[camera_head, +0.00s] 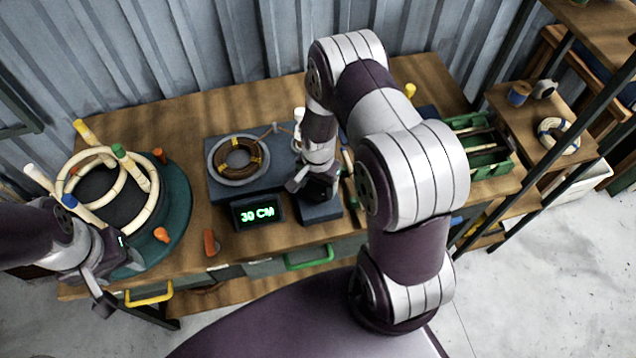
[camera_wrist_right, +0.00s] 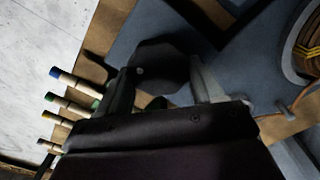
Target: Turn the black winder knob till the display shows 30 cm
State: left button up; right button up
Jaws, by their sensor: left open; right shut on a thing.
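The black winder knob (camera_wrist_right: 160,62) sits between the fingers of my right gripper (camera_wrist_right: 165,84) in the right wrist view. My right gripper is shut on it. In the head view my right gripper (camera_head: 312,188) covers the knob, over the blue-grey block at the right of the winder. The display (camera_head: 257,213) reads "30 CM" in green digits. The winder's round plate (camera_head: 238,178) carries a coil of rattan (camera_head: 238,155) with yellow ties. My left gripper (camera_head: 108,277) is open and empty at the lower left, by the table's front edge.
A teal round base (camera_head: 176,205) with a rattan ring frame and coloured-end pegs stands at the left of the table (camera_head: 190,240). An orange-red piece (camera_head: 210,242) lies near the front edge. A green crate (camera_head: 490,166) with sticks is at the right.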

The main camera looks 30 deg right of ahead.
aim_at(318, 187)
jog(key=shift+w+r, duration=0.1)
dwell(0.3)
jog(key=o, duration=1)
jog(key=shift+o, duration=0.2)
jog(key=shift+r, duration=0.3)
notch_tip(318, 187, up, 12)
jog(key=b, duration=0.1)
jog(key=shift+b, duration=0.3)
jog(key=s+a+r+n+t, duration=0.1)
jog(key=s+a+r+n, duration=0.4)
jog(key=s+n, duration=0.4)
jog(key=shift+s+a+r+n, duration=0.25)
jog(key=shift+a+r+n, duration=0.1)
jog(key=shift+r+n, duration=0.65)
